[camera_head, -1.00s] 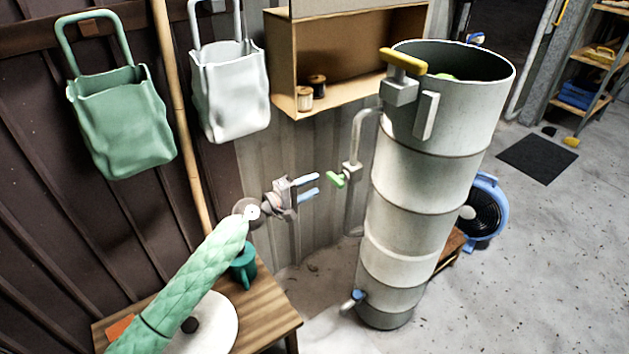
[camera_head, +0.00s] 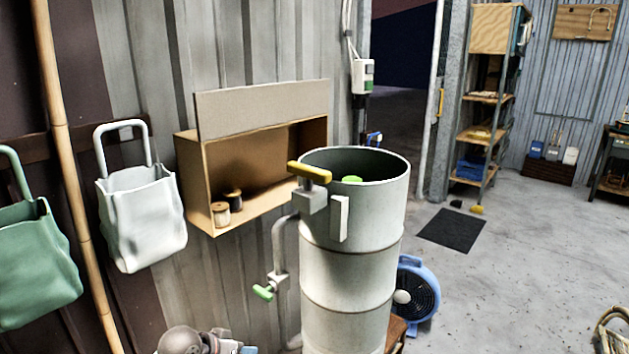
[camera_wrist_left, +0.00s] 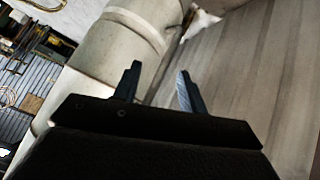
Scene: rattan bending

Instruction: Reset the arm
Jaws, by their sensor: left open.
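My left gripper (camera_head: 236,347) shows at the bottom edge of the head view, left of the tall grey cylinder, and is partly cut off. In the left wrist view, its two dark fingers (camera_wrist_left: 159,72) stand apart with nothing between them. The tall grey metal cylinder (camera_head: 345,272) has a yellow-handled valve (camera_head: 309,172) at its rim and a green-handled tap (camera_head: 264,292) on a side pipe. The cylinder also shows in the left wrist view (camera_wrist_left: 105,45), beyond the fingers. My right gripper is not in view.
A cardboard-coloured wall box (camera_head: 250,150) holds two spools. A white bag (camera_head: 143,220) and a green bag (camera_head: 38,265) hang at left beside a bamboo pole (camera_head: 75,190). A blue fan (camera_head: 418,295) stands behind the cylinder. The floor by the black mat (camera_head: 452,230) is mostly clear.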

